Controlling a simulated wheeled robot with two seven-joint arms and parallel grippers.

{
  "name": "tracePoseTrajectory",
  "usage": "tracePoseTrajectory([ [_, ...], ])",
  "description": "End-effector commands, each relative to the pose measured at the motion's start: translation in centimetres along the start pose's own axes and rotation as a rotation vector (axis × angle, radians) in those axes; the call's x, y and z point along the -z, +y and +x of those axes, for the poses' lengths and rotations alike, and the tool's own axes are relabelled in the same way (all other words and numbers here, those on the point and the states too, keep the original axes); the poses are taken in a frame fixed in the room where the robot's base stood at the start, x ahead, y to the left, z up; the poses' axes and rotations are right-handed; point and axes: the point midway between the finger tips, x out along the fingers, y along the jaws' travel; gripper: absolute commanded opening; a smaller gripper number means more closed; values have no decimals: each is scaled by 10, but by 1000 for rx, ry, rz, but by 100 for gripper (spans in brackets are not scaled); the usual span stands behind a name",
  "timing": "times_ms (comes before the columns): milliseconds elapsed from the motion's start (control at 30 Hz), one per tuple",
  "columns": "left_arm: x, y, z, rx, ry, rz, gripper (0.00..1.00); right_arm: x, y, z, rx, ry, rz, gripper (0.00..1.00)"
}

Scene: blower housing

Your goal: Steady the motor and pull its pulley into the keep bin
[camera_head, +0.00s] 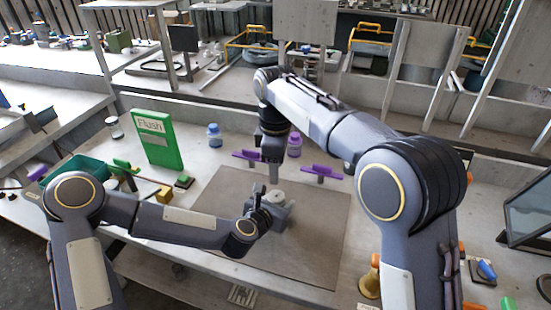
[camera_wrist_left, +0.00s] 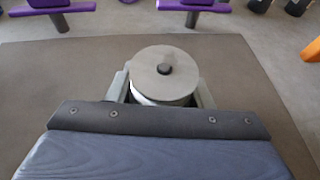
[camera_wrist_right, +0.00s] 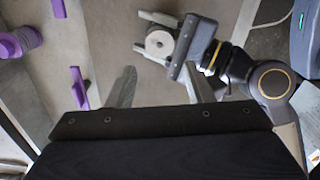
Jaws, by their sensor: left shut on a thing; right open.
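The motor stands on the brown mat, mostly hidden under its pulley, a round grey disc with a dark centre (camera_wrist_left: 150,80). The pulley also shows in the head view (camera_head: 278,197) and the right wrist view (camera_wrist_right: 157,44). My left gripper (camera_wrist_left: 163,92) is shut on the motor, one finger on each side below the disc. My right gripper (camera_head: 273,180) points down just above and behind the pulley. In the right wrist view its fingers (camera_wrist_right: 157,82) are apart with nothing between them. A teal bin (camera_head: 88,170) is at the left; I cannot tell if it is the keep bin.
A green box (camera_head: 158,140) and a blue bottle (camera_head: 214,136) stand behind the mat (camera_head: 320,215). Purple-topped stands (camera_head: 322,171) and a purple bottle (camera_head: 294,145) are near its back edge. A small yellow block (camera_head: 165,194) lies left. The mat's right part is clear.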

Motion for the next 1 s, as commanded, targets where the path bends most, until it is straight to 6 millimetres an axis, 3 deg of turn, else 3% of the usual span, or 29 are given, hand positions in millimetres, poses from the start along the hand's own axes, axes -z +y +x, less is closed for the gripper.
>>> tracePoseTrajectory([
  [600,0,0,0,-1,0,0,5,1,-2,-22,0,0,1577,47],
  [800,0,0,0,-1,-1,0,5,1,-2,-27,0,1,1952,47],
  [1000,0,0,0,-1,-1,0,5,1,-2,-27,0,0,2117,47],
])
